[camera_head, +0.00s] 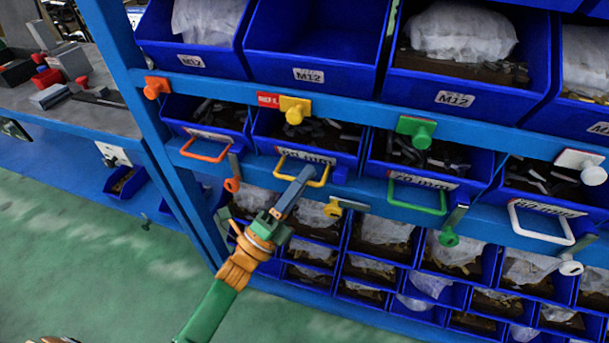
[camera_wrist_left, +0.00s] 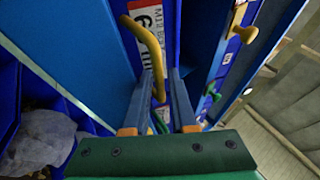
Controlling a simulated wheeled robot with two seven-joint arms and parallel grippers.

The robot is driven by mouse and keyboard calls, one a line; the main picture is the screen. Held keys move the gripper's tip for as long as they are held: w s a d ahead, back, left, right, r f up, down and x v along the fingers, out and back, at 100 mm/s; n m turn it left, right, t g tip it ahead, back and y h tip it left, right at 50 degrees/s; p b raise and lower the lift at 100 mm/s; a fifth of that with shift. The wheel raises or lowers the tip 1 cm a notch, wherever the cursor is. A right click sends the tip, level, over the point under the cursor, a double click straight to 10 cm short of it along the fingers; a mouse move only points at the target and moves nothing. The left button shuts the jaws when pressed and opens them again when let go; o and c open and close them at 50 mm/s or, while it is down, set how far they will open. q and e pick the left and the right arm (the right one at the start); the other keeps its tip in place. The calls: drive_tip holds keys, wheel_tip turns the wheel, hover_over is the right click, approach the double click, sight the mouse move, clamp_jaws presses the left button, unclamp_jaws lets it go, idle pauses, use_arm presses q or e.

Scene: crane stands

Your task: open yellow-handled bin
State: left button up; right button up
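The yellow-handled bin (camera_head: 262,125) is a blue bin in the middle shelf row, holding dark parts. It sits in line with its neighbours. Its yellow handle (camera_head: 322,178) is a bent bar on the front, below a white label; the handle also shows in the left wrist view (camera_wrist_left: 152,45). My left gripper (camera_head: 303,176) is at the handle, with the lower part of the bar between its two fingers (camera_wrist_left: 161,78). The fingers look apart, with a gap around the bar; contact is not clear. My right gripper is not in view.
A yellow knob (camera_head: 295,110) sits on the blue rail above the bin, and a yellow latch (camera_head: 345,204) below it. Bins with orange (camera_head: 204,155), green (camera_head: 417,207) and white (camera_head: 541,235) handles flank it. Small bins fill the lower rows. Green floor (camera_head: 90,260) is clear at left.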

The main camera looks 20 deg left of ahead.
use_arm(q)
drive_tip(key=shift+s, duration=0.1)
clamp_jaws()
idle(1.2)
